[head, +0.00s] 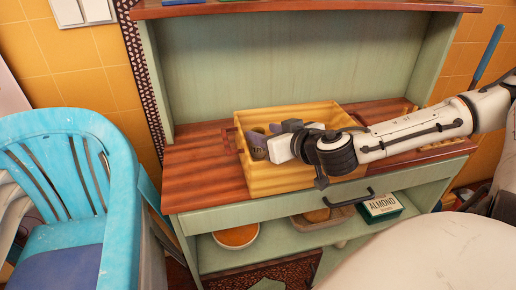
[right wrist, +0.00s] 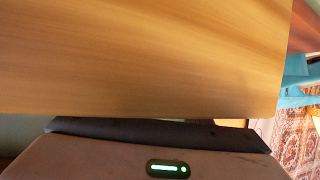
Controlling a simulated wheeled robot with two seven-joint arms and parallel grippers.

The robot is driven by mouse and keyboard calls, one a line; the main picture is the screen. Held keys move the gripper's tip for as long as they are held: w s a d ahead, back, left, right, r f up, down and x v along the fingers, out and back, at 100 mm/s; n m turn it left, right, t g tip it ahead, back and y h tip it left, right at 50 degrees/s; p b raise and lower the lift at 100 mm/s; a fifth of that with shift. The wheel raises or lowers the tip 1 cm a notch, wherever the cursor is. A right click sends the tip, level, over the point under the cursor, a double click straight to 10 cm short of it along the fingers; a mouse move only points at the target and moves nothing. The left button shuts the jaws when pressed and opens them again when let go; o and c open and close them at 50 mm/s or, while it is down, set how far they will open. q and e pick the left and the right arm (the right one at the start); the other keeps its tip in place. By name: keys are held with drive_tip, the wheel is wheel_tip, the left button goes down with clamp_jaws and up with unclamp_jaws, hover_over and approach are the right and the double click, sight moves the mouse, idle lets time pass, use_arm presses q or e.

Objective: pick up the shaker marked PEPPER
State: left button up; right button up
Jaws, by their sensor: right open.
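A yellow crate (head: 262,181) stands on the wooden counter of a green cabinet. Inside its left end are small purple-grey objects (head: 257,140) that look like shakers. I cannot read any marking on them, so I cannot tell which is PEPPER. My right arm comes in from the right, across the crate. My right gripper (head: 286,138) is open at the crate's left end, close beside these objects. It partly hides them, and I see nothing held. In the right wrist view a plain yellow-brown surface (right wrist: 150,60), probably the crate's wall, fills most of the picture. My left gripper is out of view.
A blue plastic chair (head: 85,150) stands left of the cabinet. The counter left of the crate (head: 195,160) is bare. Below are a drawer with a dark handle (head: 342,203), an orange-filled bowl (head: 236,237) and a green ALMOND box (head: 380,208).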

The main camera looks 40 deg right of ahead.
drive_tip(key=shift+w+d+f+b, duration=0.2)
drive_tip(key=shift+w+f+b, duration=0.35)
drive_tip(key=shift+b, duration=0.2)
drive_tip(key=shift+w+r, duration=0.2)
drive_tip(key=shift+w, duration=0.1)
drive_tip(key=c, duration=0.9)
drive_tip(key=shift+r, duration=0.2)
